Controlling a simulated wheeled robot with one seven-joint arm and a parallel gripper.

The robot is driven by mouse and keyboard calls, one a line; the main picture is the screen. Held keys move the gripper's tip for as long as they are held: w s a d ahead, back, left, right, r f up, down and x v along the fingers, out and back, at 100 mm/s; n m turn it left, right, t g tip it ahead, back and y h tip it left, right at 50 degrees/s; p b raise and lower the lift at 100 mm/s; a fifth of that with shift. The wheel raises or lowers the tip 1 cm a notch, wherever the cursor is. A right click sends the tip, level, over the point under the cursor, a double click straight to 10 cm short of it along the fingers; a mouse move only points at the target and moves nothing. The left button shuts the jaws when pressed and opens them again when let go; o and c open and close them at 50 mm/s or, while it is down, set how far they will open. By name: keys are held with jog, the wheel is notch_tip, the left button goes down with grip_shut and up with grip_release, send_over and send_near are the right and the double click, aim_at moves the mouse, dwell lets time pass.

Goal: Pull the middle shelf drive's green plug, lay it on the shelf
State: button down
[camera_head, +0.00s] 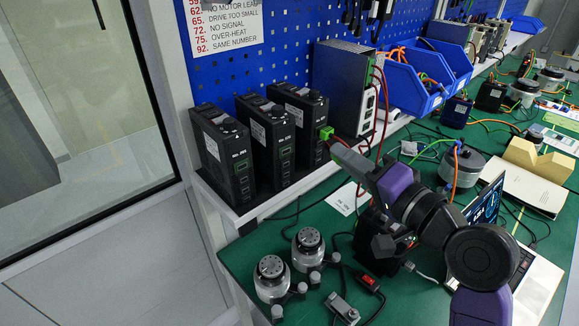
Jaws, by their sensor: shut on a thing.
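Three black drives stand side by side on the shelf (226,212): the left drive (222,150), the middle drive (266,140) and the right drive (300,118). A green plug (325,132) shows at the right front edge of the right drive. My gripper (332,143) reaches in from the lower right and is shut on the green plug. I cannot tell whether the plug is seated or apart from the drive behind it. The fronts of the left and middle drives show dark slots with greenish outlines, and no green plug is visible on them.
A silver power unit (343,85) with red wires stands right of the drives. Blue bins (408,90) follow along the shelf. Below, the green bench (250,258) holds two round motors (271,279), a red-switched cable and a laptop (487,206). The shelf's front strip is narrow.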

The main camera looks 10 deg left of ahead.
aim_at(348, 142)
jog(key=w+d+n+t+h+b, duration=0.2)
jog(key=w+d+n+b, duration=0.85)
jog(key=b, duration=0.55)
jog(key=w+a+f, duration=0.2)
jog(key=a, duration=0.1)
jog(key=w+a+f+b, duration=0.1)
jog(key=w+a+f, duration=0.1)
jog(key=w+a, duration=0.1)
jog(key=w+a+f, duration=0.2)
jog(key=w+a, duration=0.1)
jog(key=shift+a+b, duration=0.3)
jog(key=shift+a, duration=0.05)
jog(key=shift+s+d+f+b, duration=0.2)
jog(key=shift+f+b, duration=0.2)
jog(key=shift+f, duration=0.6)
jog(key=c, duration=1.3)
grip_release()
jog(key=shift+v, duration=3.9)
